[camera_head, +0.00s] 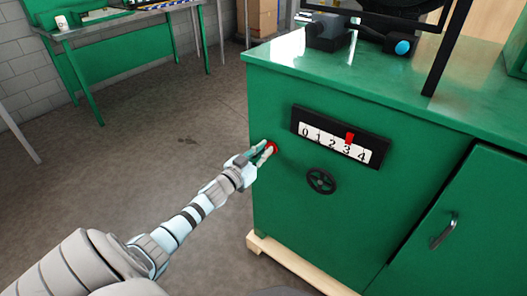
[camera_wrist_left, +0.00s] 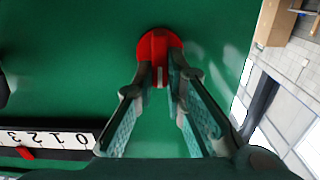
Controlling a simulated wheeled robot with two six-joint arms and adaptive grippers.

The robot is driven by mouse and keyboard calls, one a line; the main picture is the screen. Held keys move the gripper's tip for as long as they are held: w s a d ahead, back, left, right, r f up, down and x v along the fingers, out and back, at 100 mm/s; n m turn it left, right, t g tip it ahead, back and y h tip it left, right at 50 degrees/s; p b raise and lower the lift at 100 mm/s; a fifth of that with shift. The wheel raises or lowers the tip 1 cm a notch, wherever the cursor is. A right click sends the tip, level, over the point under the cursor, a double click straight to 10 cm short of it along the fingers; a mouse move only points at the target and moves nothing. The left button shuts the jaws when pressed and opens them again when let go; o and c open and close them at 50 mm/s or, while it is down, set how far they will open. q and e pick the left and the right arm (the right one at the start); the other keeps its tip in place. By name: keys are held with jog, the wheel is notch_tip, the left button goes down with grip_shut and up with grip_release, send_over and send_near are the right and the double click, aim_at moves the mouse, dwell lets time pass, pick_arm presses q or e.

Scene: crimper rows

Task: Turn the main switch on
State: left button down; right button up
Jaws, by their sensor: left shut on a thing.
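The main switch is a round red knob (camera_head: 273,147) with a raised bar grip, on the front of the green cabinet (camera_head: 290,210) near its left edge. In the left wrist view the red knob (camera_wrist_left: 158,40) is at top centre, its bar lying between my fingertips. My left gripper (camera_head: 265,152) reaches in from the left and is shut on this bar. The fingertips (camera_wrist_left: 160,76) touch the bar from both sides. The knob is partly hidden by the fingers in the head view. My right gripper is not in view.
Right of the knob are a 0–4 scale (camera_head: 335,144) with a red pointer at 3 and a black handwheel (camera_head: 321,181). A machine with dark parts (camera_head: 328,32) stands on the cabinet top. A green workbench (camera_head: 120,20) is at the back left. The floor between is clear.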

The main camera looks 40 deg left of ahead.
pick_arm(q)
jog(key=shift+m, duration=0.3)
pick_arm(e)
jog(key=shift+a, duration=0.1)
pick_arm(q)
jog(key=shift+d+f+m+b, duration=0.2)
jog(key=shift+m+b, duration=0.4)
jog(key=shift+m, duration=2.25)
jog(key=shift+d+f+m+b, duration=0.25)
jog(key=shift+m+b, duration=0.4)
jog(key=shift+m, duration=2.15)
jog(key=shift+d+f+m+b, duration=0.2)
jog(key=shift+m+b, duration=0.4)
jog(key=shift+m, duration=2.25)
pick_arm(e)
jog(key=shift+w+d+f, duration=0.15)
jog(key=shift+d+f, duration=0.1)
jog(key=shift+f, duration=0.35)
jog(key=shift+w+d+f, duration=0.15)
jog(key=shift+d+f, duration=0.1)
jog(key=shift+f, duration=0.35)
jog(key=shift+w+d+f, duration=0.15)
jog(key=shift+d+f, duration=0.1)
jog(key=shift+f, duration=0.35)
pick_arm(q)
jog(key=c, duration=1.6)
grip_release()
jog(key=shift+c, duration=0.2)
